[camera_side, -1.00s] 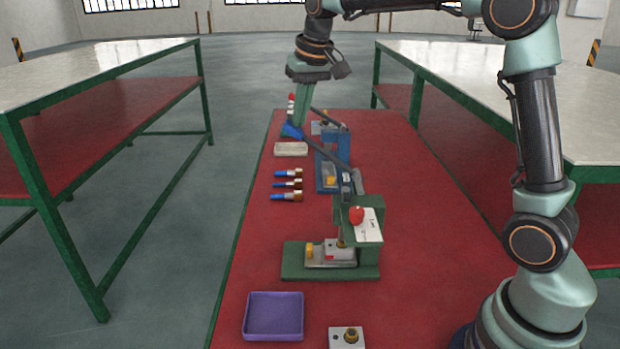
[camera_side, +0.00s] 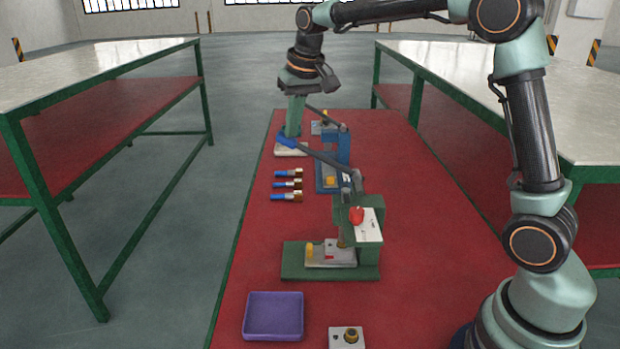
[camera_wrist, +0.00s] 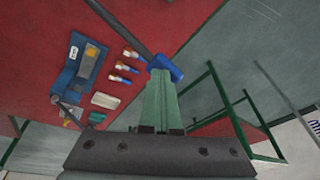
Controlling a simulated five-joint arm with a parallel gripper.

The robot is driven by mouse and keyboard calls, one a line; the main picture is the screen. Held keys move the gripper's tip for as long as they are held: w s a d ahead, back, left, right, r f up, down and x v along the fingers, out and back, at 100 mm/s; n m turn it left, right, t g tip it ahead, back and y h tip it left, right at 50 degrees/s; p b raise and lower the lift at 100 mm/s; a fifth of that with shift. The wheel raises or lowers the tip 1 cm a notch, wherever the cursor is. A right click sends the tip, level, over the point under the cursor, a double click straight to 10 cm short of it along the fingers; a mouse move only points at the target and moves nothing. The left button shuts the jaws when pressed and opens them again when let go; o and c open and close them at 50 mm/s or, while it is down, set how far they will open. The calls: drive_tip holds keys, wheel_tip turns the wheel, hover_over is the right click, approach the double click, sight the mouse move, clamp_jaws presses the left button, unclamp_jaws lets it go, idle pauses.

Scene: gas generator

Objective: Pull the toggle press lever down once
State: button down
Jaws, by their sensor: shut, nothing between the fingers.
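The green toggle press (camera_side: 368,226) stands on the red table, with a red knob on its front. Its dark lever (camera_side: 322,157) slopes from the linkage at the top of the press up and left to a blue handle (camera_side: 286,140). In the wrist view the blue handle (camera_wrist: 172,68) lies at my fingertips, and the lever bar (camera_wrist: 120,32) runs off to the upper left. My gripper (camera_side: 291,134) is shut and empty, pointing down, with its tips at the handle; it appears to press on it from above. The exact contact is hidden.
A blue press (camera_side: 328,178) stands behind the green one. Several blue-handled pieces (camera_side: 287,184) lie to the left, and a pale block (camera_wrist: 105,100) lies beyond them. A purple tray (camera_side: 273,316) and a small block with a brass fitting (camera_side: 347,337) are at the front.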

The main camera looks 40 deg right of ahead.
sight(284, 145)
drive_tip(key=shift+f, duration=0.1)
drive_tip(key=shift+w+a+f, duration=0.2)
drive_tip(key=shift+a+f, duration=0.05)
drive_tip(key=shift+f, duration=0.35)
drive_tip(key=shift+w+a+f, duration=0.2)
drive_tip(key=shift+a+f, duration=0.05)
drive_tip(key=shift+f, duration=0.5)
drive_tip(key=shift+w+a+f, duration=0.15)
drive_tip(key=shift+f, duration=0.45)
drive_tip(key=shift+w+a+f, duration=0.15)
drive_tip(key=shift+f, duration=0.45)
drive_tip(key=shift+f, duration=0.6)
drive_tip(key=shift+r, duration=0.1)
